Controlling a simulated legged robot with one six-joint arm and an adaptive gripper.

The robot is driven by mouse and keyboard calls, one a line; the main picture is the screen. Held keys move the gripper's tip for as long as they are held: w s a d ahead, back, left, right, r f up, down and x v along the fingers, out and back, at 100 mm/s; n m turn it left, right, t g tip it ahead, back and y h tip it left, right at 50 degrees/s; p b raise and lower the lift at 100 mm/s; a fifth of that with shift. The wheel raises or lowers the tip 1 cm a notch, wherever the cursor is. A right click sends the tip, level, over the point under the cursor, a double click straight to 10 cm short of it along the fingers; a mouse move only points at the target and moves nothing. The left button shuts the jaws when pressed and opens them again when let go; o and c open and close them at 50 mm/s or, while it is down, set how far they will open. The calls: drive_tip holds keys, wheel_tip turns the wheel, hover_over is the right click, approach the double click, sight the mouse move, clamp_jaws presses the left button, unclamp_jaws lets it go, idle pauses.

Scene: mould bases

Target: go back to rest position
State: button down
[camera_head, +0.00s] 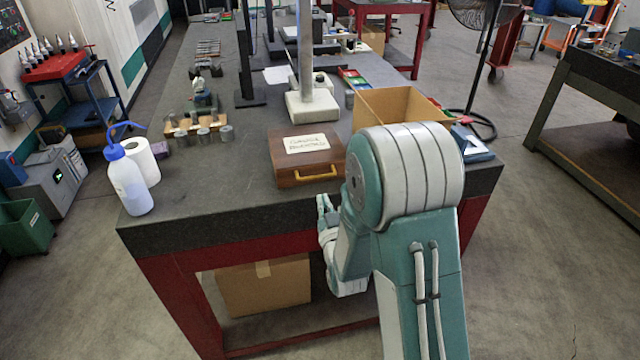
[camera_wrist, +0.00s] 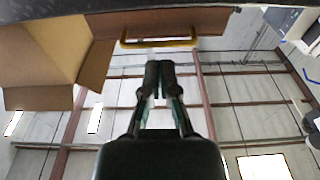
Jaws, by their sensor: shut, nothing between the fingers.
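My gripper (camera_head: 324,206) is at the front edge of the dark table, just below and in front of the wooden case (camera_head: 283,148). The case lies closed, with a white label on its lid and a yellow handle (camera_head: 306,179) on its front. In the wrist view my gripper (camera_wrist: 159,70) points toward the handle (camera_wrist: 158,42), with its two fingers close together and nothing between them. The handle looks apart from the fingertips. My arm covers part of the gripper and the table edge in the head view.
An open cardboard box (camera_head: 385,103) stands behind my arm. A white squeeze bottle (camera_head: 128,183) and paper roll (camera_head: 142,161) stand at the left. A pale stand base (camera_head: 313,107) is behind the case. Another carton (camera_head: 264,287) sits under the table.

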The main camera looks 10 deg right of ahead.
drive_tip(key=s+r+g, duration=0.6)
drive_tip(key=r, duration=0.2)
drive_tip(key=s+r+g, duration=0.2)
drive_tip(key=s+g, duration=0.2)
drive_tip(key=s, duration=0.7)
drive_tip(key=s+r+g, duration=0.2)
drive_tip(key=s+g, duration=0.1)
drive_tip(key=s, duration=0.9)
drive_tip(key=shift+s+r+g, duration=0.15)
drive_tip(key=shift+g, duration=0.25)
